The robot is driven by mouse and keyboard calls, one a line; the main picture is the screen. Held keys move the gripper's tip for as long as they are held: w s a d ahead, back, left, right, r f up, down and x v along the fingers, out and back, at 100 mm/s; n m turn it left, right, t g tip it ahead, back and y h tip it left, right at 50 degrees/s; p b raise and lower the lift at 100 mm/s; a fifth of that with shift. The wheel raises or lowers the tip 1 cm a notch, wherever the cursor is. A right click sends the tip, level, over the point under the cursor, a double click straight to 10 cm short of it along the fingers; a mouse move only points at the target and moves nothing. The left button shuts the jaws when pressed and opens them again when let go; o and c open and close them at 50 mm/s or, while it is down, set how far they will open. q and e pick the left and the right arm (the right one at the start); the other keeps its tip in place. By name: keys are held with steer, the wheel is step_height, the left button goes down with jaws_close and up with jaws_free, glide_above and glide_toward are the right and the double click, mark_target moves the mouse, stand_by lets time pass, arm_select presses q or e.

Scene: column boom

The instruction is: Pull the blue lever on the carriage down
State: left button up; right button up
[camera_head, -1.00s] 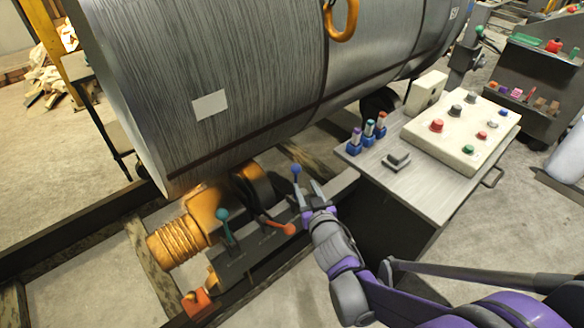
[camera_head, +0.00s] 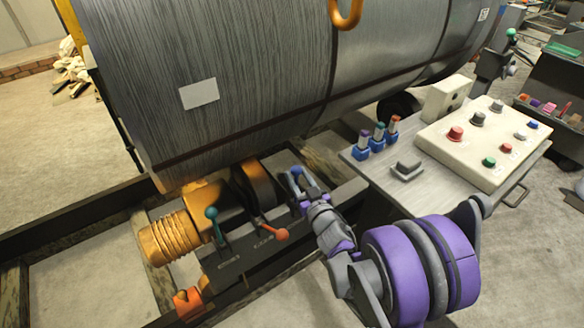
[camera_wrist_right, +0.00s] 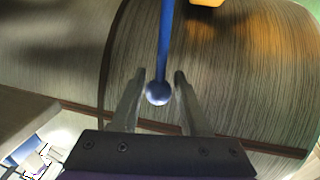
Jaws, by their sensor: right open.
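The blue lever, with a ball knob (camera_head: 296,171), stands at the right end of the dark carriage (camera_head: 238,266) below the big grey cylinder. My right gripper (camera_head: 304,179) is at this lever, and its fingers overlap the stem in the head view. In the right wrist view, the blue ball (camera_wrist_right: 158,93) shows between the tips of my open right gripper (camera_wrist_right: 158,82), with a visible gap to each finger. Most of the lever's stem is hidden by the gripper in the head view. My left gripper is not in view.
A teal lever (camera_head: 213,222) and an orange-red lever (camera_head: 272,234) stand left of the blue one. A control desk (camera_head: 370,176) with buttons is close on the right. The grey cylinder (camera_head: 250,80) hangs over the carriage. Dark rails (camera_head: 90,229) run alongside.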

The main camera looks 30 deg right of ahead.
steer(key=shift+w+d, duration=0.15)
steer(key=shift+w, duration=0.9)
steer(key=shift+w+d, duration=0.1)
steer(key=shift+w, duration=0.95)
jaws_close()
